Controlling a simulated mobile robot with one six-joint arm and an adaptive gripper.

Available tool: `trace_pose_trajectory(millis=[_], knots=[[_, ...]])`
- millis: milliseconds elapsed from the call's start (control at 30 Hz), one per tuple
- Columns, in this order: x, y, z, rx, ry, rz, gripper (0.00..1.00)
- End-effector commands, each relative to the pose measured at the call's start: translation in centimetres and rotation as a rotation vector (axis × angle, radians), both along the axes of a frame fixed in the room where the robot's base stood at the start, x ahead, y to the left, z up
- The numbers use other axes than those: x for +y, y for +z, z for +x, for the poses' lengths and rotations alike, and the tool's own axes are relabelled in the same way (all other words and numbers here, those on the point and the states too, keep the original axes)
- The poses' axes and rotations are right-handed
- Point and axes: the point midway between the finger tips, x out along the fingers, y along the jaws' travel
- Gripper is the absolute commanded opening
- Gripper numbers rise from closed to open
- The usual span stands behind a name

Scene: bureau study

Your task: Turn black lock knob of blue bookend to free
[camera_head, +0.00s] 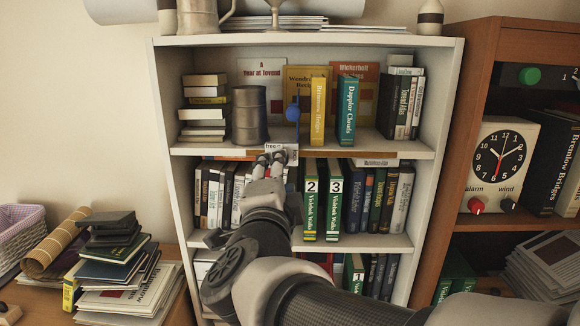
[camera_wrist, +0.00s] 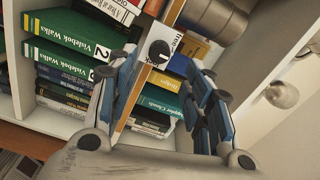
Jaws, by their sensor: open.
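The blue bookend (camera_head: 292,112) stands on the upper shelf, left of a yellow book. Its white plate marked "free" (camera_head: 273,147) sits at the shelf's front edge. In the wrist view, the round black lock knob (camera_wrist: 160,51) shows on this plate, with "free" beside it and another word partly hidden. I cannot tell for sure where the knob's mark points. My gripper (camera_head: 270,160) is just below and in front of the plate in the head view. In the wrist view, my gripper (camera_wrist: 160,68) is open, its blue-padded fingers apart with the knob beyond their tips.
A dark metal canister (camera_head: 249,115) stands left of the bookend. Green volumes numbered 2 (camera_head: 310,200) and 3 (camera_head: 333,200) stand on the shelf below, near my arm. A clock (camera_head: 499,155) is on the right-hand brown cabinet. Stacked books (camera_head: 118,245) lie at lower left.

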Motion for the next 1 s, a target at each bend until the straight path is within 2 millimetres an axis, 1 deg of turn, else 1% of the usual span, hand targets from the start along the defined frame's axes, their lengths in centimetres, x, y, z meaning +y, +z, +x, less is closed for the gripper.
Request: trace_pose_trajectory(millis=[33,100,200,300,433,667,767,867,967,1000], knots=[[0.2,0.1,-1.2,-0.002,0.006,0.001,0.46],[0.2,0.0,-2.4,-0.001,0.004,0.001,0.46],[0.2,0.1,-3.7,-0.001,0.003,0.001,0.46],[0.2,0.0,-4.5,-0.001,0.002,-0.001,0.46],[0.1,0.0,-4.8,0.000,-0.001,-0.002,0.46],[0.1,0.0,-4.8,0.000,-0.001,-0.002,0.46],[0.1,-0.4,-4.7,0.002,0.018,-0.016,0.46],[0.3,-1.8,-4.6,0.013,0.089,-0.078,0.46],[0.4,-4.7,-5.0,0.044,0.212,-0.205,0.46],[0.4,-6.3,-5.5,0.065,0.268,-0.274,0.46]])
